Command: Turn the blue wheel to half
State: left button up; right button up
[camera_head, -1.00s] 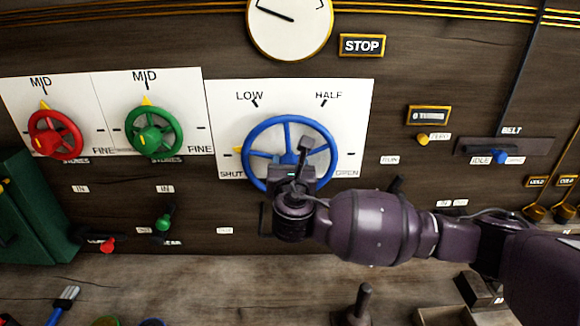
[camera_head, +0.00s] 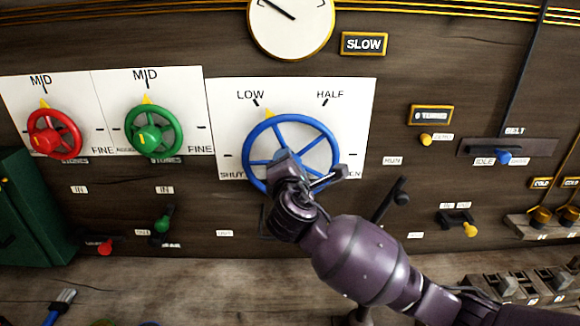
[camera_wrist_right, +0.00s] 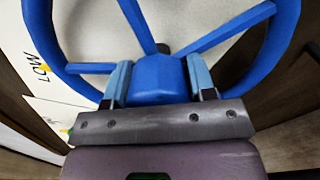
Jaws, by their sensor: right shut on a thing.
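The blue wheel (camera_head: 247,152) is mounted on a white panel (camera_head: 230,105) marked SHUT, LOW, HALF and an open end that my arm partly covers. Its yellow pointer is at the LOW tick, at the upper left of the rim. My right gripper (camera_head: 287,163) reaches up from below and covers the hub and part of the lower rim. In the right wrist view, the fingers of the right gripper (camera_wrist_right: 158,82) are shut on the hub of the blue wheel (camera_wrist_right: 155,75), one finger on each side. My left gripper is not in view.
A sign reading SLOW (camera_head: 363,44) is beside the dial (camera_head: 290,25). A red wheel (camera_head: 50,138) and a green wheel (camera_head: 152,138) are at left, both pointing to MID. A blue-knobbed belt lever (camera_head: 503,157) is at IDLE. A black lever (camera_head: 392,200) is right of my wrist.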

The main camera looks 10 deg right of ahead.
jog(key=m+b, duration=0.1)
jog(key=m, duration=0.4)
jog(key=shift+m, duration=0.3)
jog(key=shift+m+b, duration=0.3)
jog(key=shift+m, duration=2)
jog(key=o, duration=0.9)
jog(key=shift+r, duration=0.1)
jog(key=shift+s+a+b, duration=0.15)
jog(key=shift+s+a, duration=0.25)
jog(key=shift+s, duration=1.4)
jog(key=shift+s+a+b, duration=0.2)
jog(key=shift+s+a, duration=0.15)
jog(key=shift+s, duration=1.4)
jog(key=shift+s+a+b, duration=0.15)
jog(key=shift+s+a, duration=0.25)
jog(key=shift+s, duration=1.4)
